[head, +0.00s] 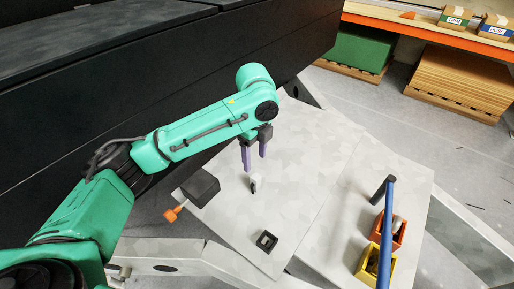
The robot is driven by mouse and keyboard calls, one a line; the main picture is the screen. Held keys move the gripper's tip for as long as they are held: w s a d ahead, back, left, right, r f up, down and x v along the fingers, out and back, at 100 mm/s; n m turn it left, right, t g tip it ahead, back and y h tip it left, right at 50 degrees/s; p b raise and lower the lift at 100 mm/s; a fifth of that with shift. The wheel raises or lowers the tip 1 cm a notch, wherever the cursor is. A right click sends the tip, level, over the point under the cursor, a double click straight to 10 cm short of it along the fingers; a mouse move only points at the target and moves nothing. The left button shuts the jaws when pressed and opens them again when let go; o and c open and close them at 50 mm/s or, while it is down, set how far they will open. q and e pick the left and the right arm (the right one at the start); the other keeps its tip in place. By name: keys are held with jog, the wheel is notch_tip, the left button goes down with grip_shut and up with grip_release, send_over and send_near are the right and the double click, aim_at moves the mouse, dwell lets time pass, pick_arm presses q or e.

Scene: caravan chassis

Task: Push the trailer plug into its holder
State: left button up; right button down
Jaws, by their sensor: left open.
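A small white and dark piece (254,184), which looks like the trailer plug, stands on the grey plate (305,180). A small black square piece with an opening (266,241), which looks like the holder, sits nearer on the same plate. It appears empty, and no plug shows in it. My left gripper (254,168) is open and points down just above the white and dark piece. I cannot tell whether its fingers touch it. My right gripper is not in view.
A black box (200,188) with an orange handle (175,212) is left of the plug. A blue bar (386,235) rises at right by an orange bin (398,232) and a yellow bin (364,268). The dark caravan body (150,75) fills the upper left. Bare plate surrounds the holder.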

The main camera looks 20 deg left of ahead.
aim_at(256, 177)
pick_arm(q)
notch_tip(256, 177, down, 5)
jog(key=shift+r, duration=0.2)
jog(key=f, duration=0.7)
jog(key=shift+w+f, duration=0.2)
jog(key=shift+f, duration=0.05)
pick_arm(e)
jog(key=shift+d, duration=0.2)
pick_arm(q)
jog(key=shift+c, duration=0.3)
grip_shut()
jog(key=shift+o, duration=0.3)
grip_release()
jog(key=shift+r, duration=0.1)
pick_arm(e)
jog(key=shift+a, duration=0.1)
pick_arm(q)
jog(key=shift+r+p, duration=0.3)
jog(key=shift+p, duration=0.5)
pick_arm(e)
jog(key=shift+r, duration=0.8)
